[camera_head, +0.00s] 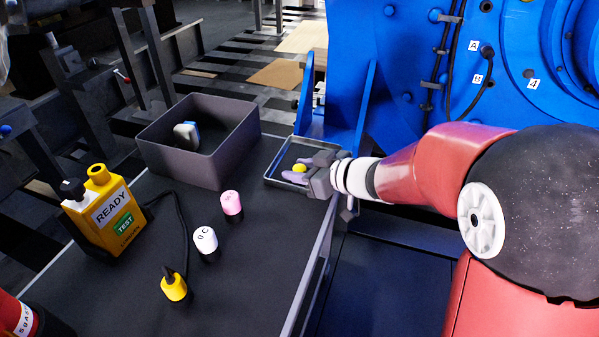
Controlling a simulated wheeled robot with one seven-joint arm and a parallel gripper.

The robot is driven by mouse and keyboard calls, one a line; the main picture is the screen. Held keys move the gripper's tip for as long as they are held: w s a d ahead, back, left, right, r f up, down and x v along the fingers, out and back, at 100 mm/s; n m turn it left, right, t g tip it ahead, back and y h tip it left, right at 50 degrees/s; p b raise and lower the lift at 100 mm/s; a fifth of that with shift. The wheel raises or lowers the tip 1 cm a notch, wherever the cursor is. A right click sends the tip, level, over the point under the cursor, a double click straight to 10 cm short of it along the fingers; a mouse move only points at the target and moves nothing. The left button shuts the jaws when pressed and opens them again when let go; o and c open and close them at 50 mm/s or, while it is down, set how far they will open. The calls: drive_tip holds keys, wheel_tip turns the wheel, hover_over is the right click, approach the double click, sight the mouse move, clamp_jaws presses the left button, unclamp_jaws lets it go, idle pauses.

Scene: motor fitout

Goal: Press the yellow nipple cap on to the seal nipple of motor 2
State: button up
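A small yellow cap (299,168) shows at the shallow grey tray (272,184) at the table's far right corner. My gripper (296,170) reaches in from the right over this tray, with its fingers around the cap. I cannot tell whether the fingers touch the cap, or whether it rests in the tray or is lifted. I cannot make out a seal nipple or which motor this is.
A dark open bin (175,159) holds a blue-and-white item (187,134). A yellow READY tester (112,215), a pink-topped cylinder (231,203), a white-topped cylinder (205,240) and a yellow plug-like piece (174,285) stand on the dark table (260,270). The table's front right is clear.

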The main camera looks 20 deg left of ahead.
drive_tip(key=c, duration=0.7)
